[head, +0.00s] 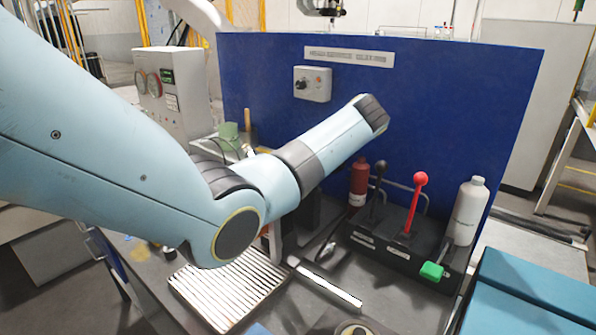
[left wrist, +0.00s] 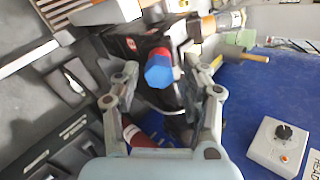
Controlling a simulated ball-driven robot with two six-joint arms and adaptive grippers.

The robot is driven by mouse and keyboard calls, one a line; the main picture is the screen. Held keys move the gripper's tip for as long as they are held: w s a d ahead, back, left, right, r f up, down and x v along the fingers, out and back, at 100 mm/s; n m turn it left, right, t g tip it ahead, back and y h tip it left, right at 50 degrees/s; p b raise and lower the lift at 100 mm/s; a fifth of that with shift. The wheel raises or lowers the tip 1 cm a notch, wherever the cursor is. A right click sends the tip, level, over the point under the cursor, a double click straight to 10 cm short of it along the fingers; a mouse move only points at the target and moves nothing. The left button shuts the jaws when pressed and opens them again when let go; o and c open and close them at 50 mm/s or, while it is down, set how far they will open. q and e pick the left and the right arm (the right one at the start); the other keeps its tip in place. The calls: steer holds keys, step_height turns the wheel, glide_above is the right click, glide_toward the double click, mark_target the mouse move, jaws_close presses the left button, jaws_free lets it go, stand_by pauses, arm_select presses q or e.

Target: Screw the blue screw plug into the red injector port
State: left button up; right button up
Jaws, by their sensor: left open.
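The blue screw plug (left wrist: 159,76) has a hexagonal head and shows near the middle of the left wrist view. The red injector port (left wrist: 158,52) shows as a red rim right against the plug's far side, on a dark device. How deep the plug sits in it cannot be told. My left gripper (left wrist: 163,80) is open, with one finger on each side of the plug and gaps visible between fingers and plug. In the head view my left arm covers this spot, and plug, port and gripper are hidden. My right gripper is in neither view.
A blue panel (head: 450,80) stands behind the bench. A box with black and red levers (head: 400,240), a red bottle (head: 358,182) and a white bottle (head: 467,212) stand right of my arm. A ribbed tray (head: 225,292) lies in front. A grey knob box (left wrist: 280,145) is on the panel.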

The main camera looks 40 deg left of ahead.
arm_select(q)
steer(key=n+b, duration=0.1)
steer(key=n, duration=0.5)
steer(key=shift+f+b, duration=0.2)
steer(key=shift+b, duration=0.15)
steer(key=n+b, duration=0.1)
steer(key=n, duration=0.1)
steer(key=shift+n, duration=0.3)
steer(key=shift+r+n, duration=0.15)
steer(key=shift+n, duration=0.35)
steer(key=shift+p, duration=0.4)
